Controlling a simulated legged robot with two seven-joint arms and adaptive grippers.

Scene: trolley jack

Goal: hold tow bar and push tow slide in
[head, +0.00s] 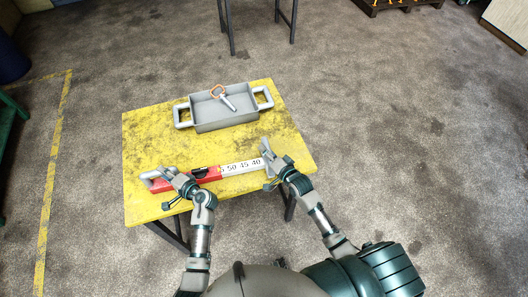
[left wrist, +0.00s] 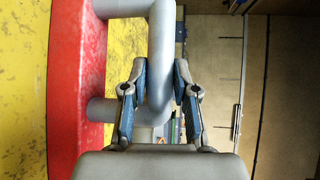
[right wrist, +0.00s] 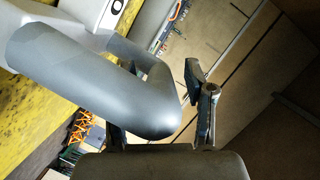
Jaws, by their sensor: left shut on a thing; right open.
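The red tow bar (head: 208,174) lies on the yellow table along its near side. My left gripper (head: 178,179) is shut on the tow bar's grey handle; in the left wrist view the fingers (left wrist: 160,85) pinch the grey tube (left wrist: 162,45) beside the red body (left wrist: 75,90). The white tow slide (head: 240,166), marked 50, 45, 40, sticks out of the bar's right end. My right gripper (head: 272,165) is open at the slide's grey end handle (head: 265,148). In the right wrist view that handle (right wrist: 90,70) reaches between the fingers, partly hiding the left one.
A grey tray (head: 225,118) with two side handles stands on the back of the yellow table (head: 145,130). A pin with an orange ring (head: 222,95) lies in the tray. The table's right part is clear.

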